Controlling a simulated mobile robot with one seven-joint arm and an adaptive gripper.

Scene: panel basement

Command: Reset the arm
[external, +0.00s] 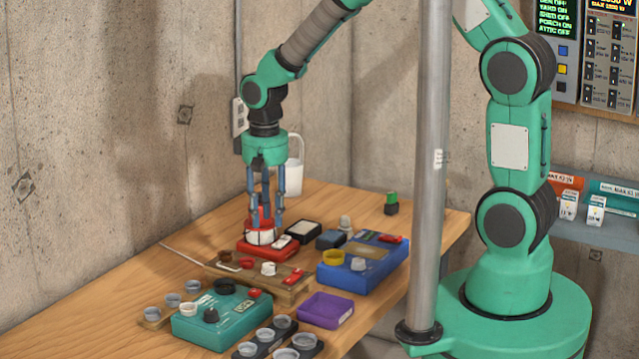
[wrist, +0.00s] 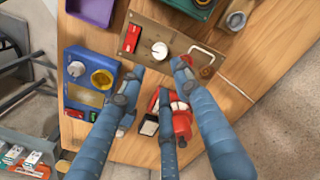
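My gripper (external: 265,215) has three blue fingers and points down over the far part of the wooden workbench (external: 120,285). It also shows in the wrist view (wrist: 158,80), where the fingertips are spread apart with nothing clearly pinched between them. A red device with a white part (external: 262,237) stands under and among the fingers. In the wrist view the red device (wrist: 182,122) shows between two fingers and is partly hidden by them. I cannot tell whether a finger touches it. My arm bends down to the bench from my base at the right.
Close by are a wooden board with switches (external: 260,285), a blue box with a yellow ring (external: 350,277), a purple tray (external: 325,309) and a teal box (external: 215,318). A white jug (external: 294,175) stands behind my gripper. A grey pole (external: 431,150) rises in front. The bench's left side is mostly bare.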

